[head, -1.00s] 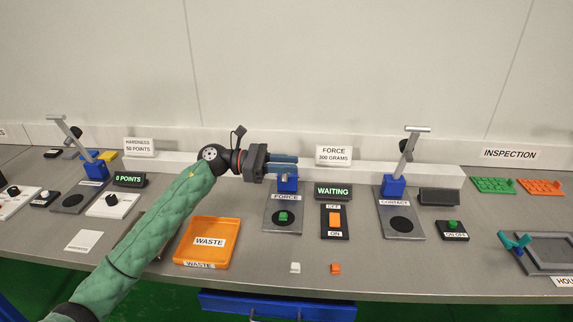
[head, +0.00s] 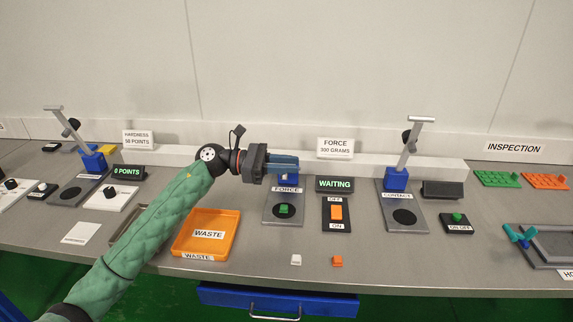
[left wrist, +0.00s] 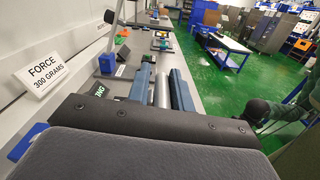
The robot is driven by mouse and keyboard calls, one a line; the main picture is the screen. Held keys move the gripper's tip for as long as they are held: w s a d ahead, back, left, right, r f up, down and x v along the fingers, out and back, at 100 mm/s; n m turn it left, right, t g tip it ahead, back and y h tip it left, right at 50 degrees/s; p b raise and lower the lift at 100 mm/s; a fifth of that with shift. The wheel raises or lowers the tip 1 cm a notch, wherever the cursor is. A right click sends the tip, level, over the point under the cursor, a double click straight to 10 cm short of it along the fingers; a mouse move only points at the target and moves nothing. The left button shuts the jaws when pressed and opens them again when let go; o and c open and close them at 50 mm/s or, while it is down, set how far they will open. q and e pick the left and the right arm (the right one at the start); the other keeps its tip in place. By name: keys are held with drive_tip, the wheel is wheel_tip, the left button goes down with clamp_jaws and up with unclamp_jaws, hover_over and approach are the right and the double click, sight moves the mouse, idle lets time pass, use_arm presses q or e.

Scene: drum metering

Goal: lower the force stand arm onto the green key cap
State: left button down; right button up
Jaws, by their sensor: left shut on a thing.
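The force stand (head: 272,214) is a grey plate with a FORCE label and a blue block (head: 288,181) at its back. The green key cap (head: 284,209) sits on the plate's black disc. My left gripper (head: 297,163) is above and behind the cap, shut on the force stand arm; its blue fingers hide most of the arm in the head view. In the left wrist view, a silver bar (left wrist: 162,92) of that arm lies between the two fingers. The gap between arm and cap cannot be judged. My right gripper is not in view.
A display (head: 334,184) reads WAITING, with an orange switch (head: 336,213) in front. The contact stand (head: 405,215) is to the right, its arm raised. An orange waste tray (head: 207,214) is left. White (head: 296,260) and orange (head: 337,261) caps lie near the front edge.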

use_arm(q)
drive_tip(key=shift+f, duration=0.1)
drive_tip(key=c, duration=1.4)
unclamp_jaws()
drive_tip(key=shift+w, duration=0.15)
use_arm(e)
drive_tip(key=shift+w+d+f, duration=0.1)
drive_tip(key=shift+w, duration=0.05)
use_arm(q)
drive_tip(key=shift+a, duration=0.1)
